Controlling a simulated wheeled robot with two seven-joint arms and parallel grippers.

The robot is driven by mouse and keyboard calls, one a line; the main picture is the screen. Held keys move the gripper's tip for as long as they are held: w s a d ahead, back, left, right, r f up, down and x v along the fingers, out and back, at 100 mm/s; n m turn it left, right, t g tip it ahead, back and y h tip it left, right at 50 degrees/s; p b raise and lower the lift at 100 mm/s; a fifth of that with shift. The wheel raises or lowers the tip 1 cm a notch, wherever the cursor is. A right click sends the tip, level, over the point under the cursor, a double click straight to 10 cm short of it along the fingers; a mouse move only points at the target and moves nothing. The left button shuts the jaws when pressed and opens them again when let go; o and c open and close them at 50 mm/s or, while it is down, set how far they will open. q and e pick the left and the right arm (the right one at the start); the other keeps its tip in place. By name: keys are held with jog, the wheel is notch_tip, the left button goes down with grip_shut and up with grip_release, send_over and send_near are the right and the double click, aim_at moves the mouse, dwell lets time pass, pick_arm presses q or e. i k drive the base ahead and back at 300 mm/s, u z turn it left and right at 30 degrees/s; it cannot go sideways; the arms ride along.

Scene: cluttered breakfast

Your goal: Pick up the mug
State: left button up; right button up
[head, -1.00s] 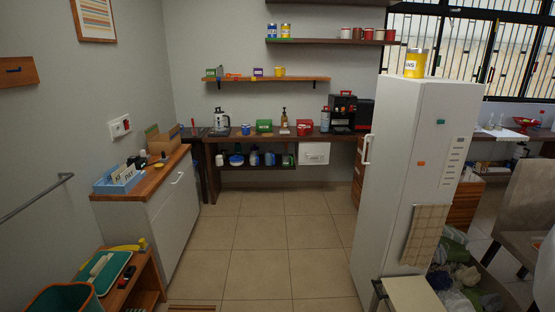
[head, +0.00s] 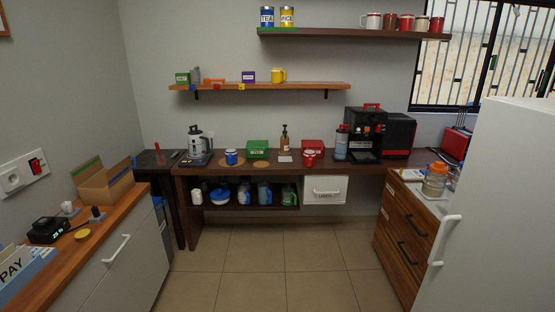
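A red mug (head: 309,158) stands further right on the same counter. Several red and white mugs (head: 405,23) stand in a row on the top shelf. I cannot tell which of these is the task's mug. Neither of my grippers is in view.
A cabinet stands at left, a white fridge (head: 505,210) at right. The tiled floor (head: 260,260) between is clear.

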aim_at(231, 154)
jog(key=i, duration=2.8)
jog(key=z, duration=2.75)
jog(key=i, duration=0.35)
jog(key=u, duration=2.85)
